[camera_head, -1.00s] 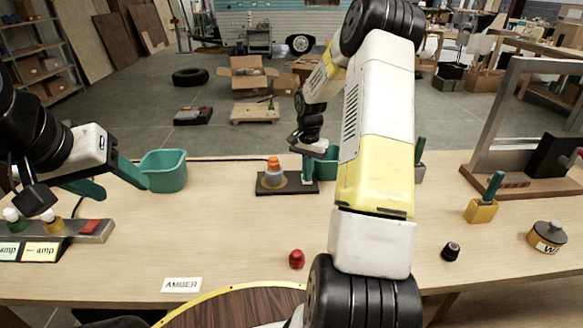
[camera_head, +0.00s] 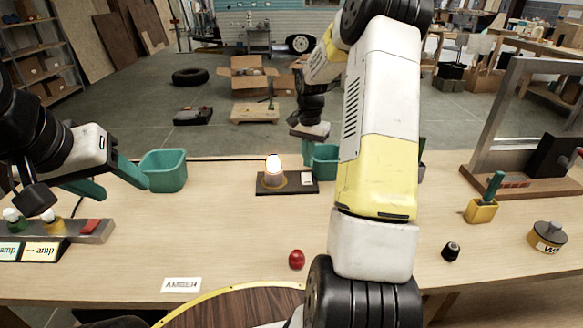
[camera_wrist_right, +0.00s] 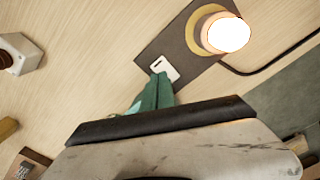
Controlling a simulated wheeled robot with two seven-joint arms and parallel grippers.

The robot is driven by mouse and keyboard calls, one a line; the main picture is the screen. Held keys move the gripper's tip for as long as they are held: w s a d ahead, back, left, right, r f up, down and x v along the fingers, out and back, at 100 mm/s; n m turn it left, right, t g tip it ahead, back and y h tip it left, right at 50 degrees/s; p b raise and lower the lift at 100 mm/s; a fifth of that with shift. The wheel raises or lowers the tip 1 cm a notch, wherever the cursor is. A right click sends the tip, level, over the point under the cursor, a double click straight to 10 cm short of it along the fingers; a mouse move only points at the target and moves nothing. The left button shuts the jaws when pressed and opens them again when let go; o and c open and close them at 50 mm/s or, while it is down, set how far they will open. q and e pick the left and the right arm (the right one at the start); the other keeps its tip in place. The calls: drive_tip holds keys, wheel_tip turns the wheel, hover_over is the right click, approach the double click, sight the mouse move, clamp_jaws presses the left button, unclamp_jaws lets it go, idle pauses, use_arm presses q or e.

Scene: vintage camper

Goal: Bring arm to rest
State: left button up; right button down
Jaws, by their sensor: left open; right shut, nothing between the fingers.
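My right arm reaches forward across the middle of the head view. Its right gripper (camera_head: 307,160) is shut and empty, with its teal fingers pointing down above the right end of the lamp's dark base (camera_head: 290,190). In the right wrist view the shut fingers (camera_wrist_right: 158,82) appear close to the white switch (camera_wrist_right: 166,67) on that base; the gap is hard to judge. The lamp (camera_head: 274,166) glows white, and it also shows in the wrist view (camera_wrist_right: 228,34). My left gripper (camera_head: 122,190) is open and empty above the table's left side, near the teal bin.
A red knob-like object (camera_head: 297,259) and an AMBER card (camera_head: 181,285) lie in front. A bulb rack (camera_head: 95,232) is at left. A metal frame (camera_head: 492,120) stands right.

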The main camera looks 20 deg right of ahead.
drive_tip(key=shift+r, duration=0.6)
drive_tip(key=s+a+r+n+t, duration=0.2)
drive_tip(key=s+a+r, duration=0.2)
drive_tip(key=s+r, duration=0.3)
drive_tip(key=s+a+r+n+t, duration=0.1)
drive_tip(key=s+a+r+n, duration=0.3)
drive_tip(key=r, duration=0.5)
drive_tip(key=s+a+r+n+t+y, duration=0.1)
drive_tip(key=s+a, duration=0.2)
drive_tip(key=s, duration=0.5)
drive_tip(key=s+a+r+n+t+y, duration=0.1)
drive_tip(key=s+a, duration=0.3)
drive_tip(key=s, duration=0.4)
drive_tip(key=shift+s+r+n+t, duration=0.3)
drive_tip(key=shift+r+n+t, duration=0.25)
drive_tip(key=shift+n, duration=0.25)
